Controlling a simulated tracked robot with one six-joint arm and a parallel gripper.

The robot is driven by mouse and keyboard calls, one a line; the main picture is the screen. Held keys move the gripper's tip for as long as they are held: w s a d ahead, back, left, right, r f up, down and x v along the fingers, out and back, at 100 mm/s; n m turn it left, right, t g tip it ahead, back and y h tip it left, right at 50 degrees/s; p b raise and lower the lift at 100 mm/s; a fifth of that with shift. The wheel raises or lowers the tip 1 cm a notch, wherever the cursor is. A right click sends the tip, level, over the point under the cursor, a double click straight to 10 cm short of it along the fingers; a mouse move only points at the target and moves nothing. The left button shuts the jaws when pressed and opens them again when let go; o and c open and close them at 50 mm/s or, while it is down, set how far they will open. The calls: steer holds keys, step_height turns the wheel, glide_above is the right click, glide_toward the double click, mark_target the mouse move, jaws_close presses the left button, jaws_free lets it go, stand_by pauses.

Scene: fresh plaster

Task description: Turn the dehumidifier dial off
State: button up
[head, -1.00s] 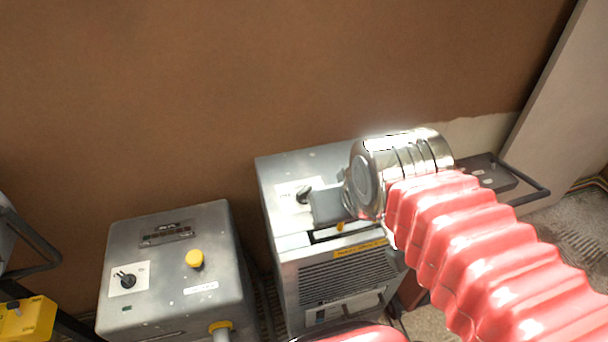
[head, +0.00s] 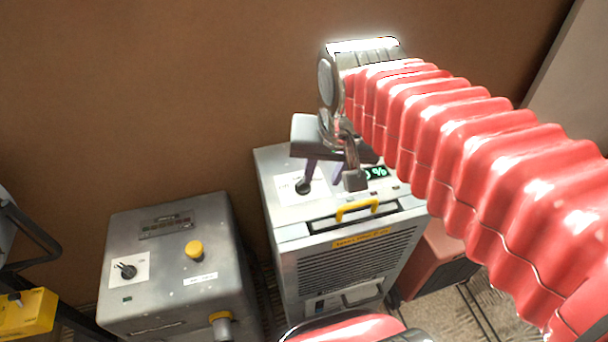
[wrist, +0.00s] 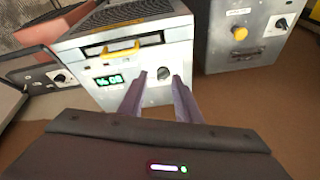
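The dehumidifier (head: 345,235) is the pale grey cabinet in the middle of the head view, with a slatted front. Its black dial (head: 303,186) sits on a white plate at the left of its sloped top. A lit green display (head: 376,172) is right of the dial, partly behind my gripper. My gripper (head: 322,178) is above the top panel, its purple fingers pointing down near the dial. In the wrist view the fingers are apart and empty, with the dial (wrist: 164,73) seen between their tips. I cannot tell whether they touch it, nor read its setting.
A second grey box (head: 170,265) with a dial and yellow button stands to the left. A yellow handle (head: 357,210) stands up near the dehumidifier's front edge. A yellow case (head: 28,314) is at far left, a reddish box (head: 437,262) at right. The brown wall is close behind.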

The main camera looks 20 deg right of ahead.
steer(key=w+m+g, duration=0.2)
steer(key=w+m, duration=0.2)
steer(key=w, duration=0.3)
steer(key=m+g, duration=0.2)
steer(key=m, duration=0.2)
glide_above(303, 180)
steer(key=f, duration=0.2)
steer(key=shift+r, duration=0.15)
step_height(303, 180, down, 14)
steer(key=shift+r, duration=0.1)
steer(key=shift+c, duration=0.5)
jaws_close()
